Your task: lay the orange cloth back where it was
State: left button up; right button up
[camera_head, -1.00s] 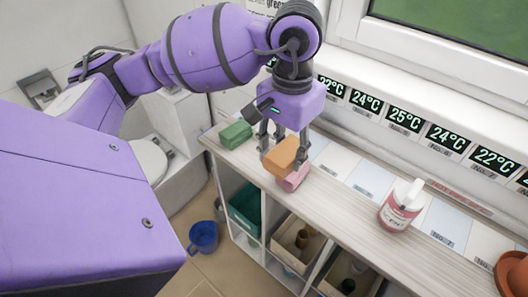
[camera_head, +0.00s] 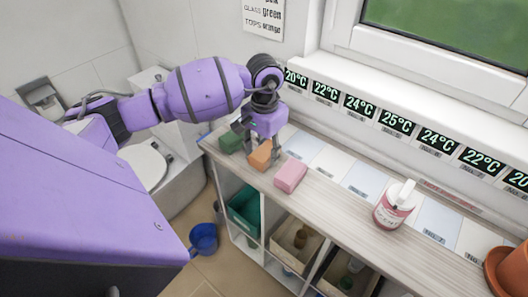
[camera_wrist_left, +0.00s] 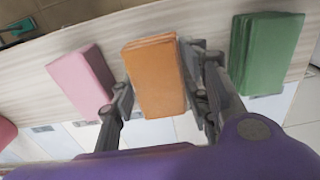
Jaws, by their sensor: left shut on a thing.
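The orange cloth (camera_head: 261,156) is a folded block at the left end of the counter, between the green cloth (camera_head: 231,142) and the pink cloth (camera_head: 291,176). My left gripper (camera_head: 263,150) is above it from behind, with its fingers down around the cloth. In the left wrist view the orange cloth (camera_wrist_left: 154,75) lies between the two fingers of my left gripper (camera_wrist_left: 160,100), with the pink cloth (camera_wrist_left: 82,80) to the left and the green cloth (camera_wrist_left: 265,50) to the right. The cloth appears at counter level; exact contact underneath is hidden. My right gripper is not in view.
A terracotta pot (camera_head: 512,268) is at the right edge. Temperature displays (camera_head: 397,122) line the wall behind. Below are cubbies with bins, and a blue bucket (camera_head: 203,238) on the floor.

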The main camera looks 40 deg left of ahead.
aim_at(265, 150)
pick_arm(q)
jog(key=shift+f, duration=0.4)
jog(key=shift+f, duration=0.25)
jog(key=o, duration=1.1)
jog(key=shift+r, duration=0.1)
jog(key=shift+w+r, duration=0.1)
jog(key=shift+r, duration=0.6)
notch_tip(265, 150, up, 11)
jog(key=b, duration=0.1)
